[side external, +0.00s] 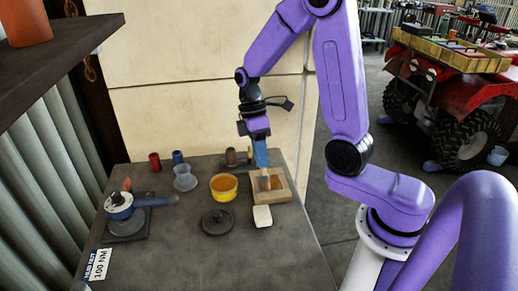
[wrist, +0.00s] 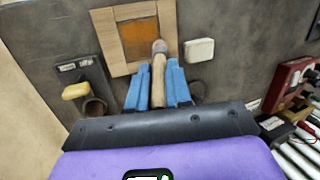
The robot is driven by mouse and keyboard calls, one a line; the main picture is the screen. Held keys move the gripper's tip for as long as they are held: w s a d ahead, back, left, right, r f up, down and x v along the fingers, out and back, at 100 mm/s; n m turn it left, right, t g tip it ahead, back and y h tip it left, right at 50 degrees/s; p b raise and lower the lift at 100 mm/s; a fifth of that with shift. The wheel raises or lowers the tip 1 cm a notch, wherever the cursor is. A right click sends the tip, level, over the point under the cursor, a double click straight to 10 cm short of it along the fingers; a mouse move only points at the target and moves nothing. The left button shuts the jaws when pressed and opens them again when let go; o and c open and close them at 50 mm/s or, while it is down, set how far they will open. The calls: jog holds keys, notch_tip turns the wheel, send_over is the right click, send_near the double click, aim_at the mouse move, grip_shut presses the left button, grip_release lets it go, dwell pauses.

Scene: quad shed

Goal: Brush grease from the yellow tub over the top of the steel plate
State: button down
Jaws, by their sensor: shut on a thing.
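My gripper (side external: 261,162) has blue fingers and points down over the right part of the bench. In the wrist view it (wrist: 158,88) is shut on the wooden handle of a brush (wrist: 158,72). The brush's greyish head lies over the right edge of an orange-brown surface, the plate (wrist: 138,38), inside a pale wooden frame (wrist: 107,35). I cannot tell whether the head touches it. The frame also shows in the side view (side external: 284,194). The yellow tub (side external: 223,194), with orange grease (side external: 223,183) inside, stands open left of the frame.
A white block (side external: 262,216) lies in front of the frame, and a dark round lid (side external: 217,222) in front of the tub. A clear cup (side external: 185,179), red can (side external: 155,162) and blue can (side external: 178,157) stand left. The front bench is clear.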

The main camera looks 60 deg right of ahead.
jog(key=shift+s+a, duration=0.35)
jog(key=shift+r, duration=4)
jog(key=shift+f, duration=0.15)
